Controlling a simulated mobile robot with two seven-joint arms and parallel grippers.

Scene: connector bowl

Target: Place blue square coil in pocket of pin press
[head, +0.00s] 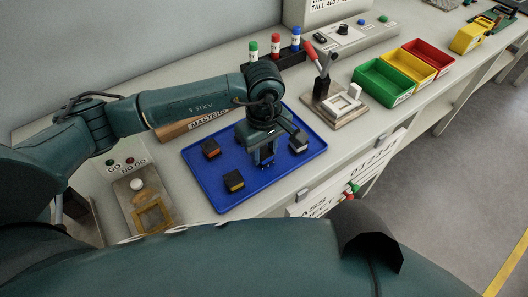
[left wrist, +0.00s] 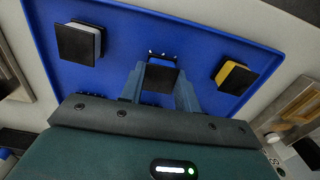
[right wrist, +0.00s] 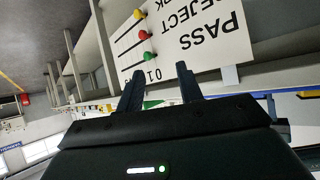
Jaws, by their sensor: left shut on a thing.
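My left gripper (head: 266,160) points down over the blue tray (head: 222,202) and is shut on a square coil. Other square coils lie in the tray: a red-orange one (head: 211,149), a yellow one (head: 234,181) and a white one (head: 298,144). The pin press (head: 332,106), with a black lever and red handle, stands right of the tray; a pale square frame is on its base. My right gripper (right wrist: 158,88) is open and empty.
Green (head: 381,83), yellow (head: 412,62) and red (head: 432,54) bins stand right of the press. Behind are capped cylinders (head: 274,48) and a grey tester (head: 345,37). A GO/NO GO gauge (head: 140,190) is left. A pass/reject sign (right wrist: 185,45) faces my right gripper.

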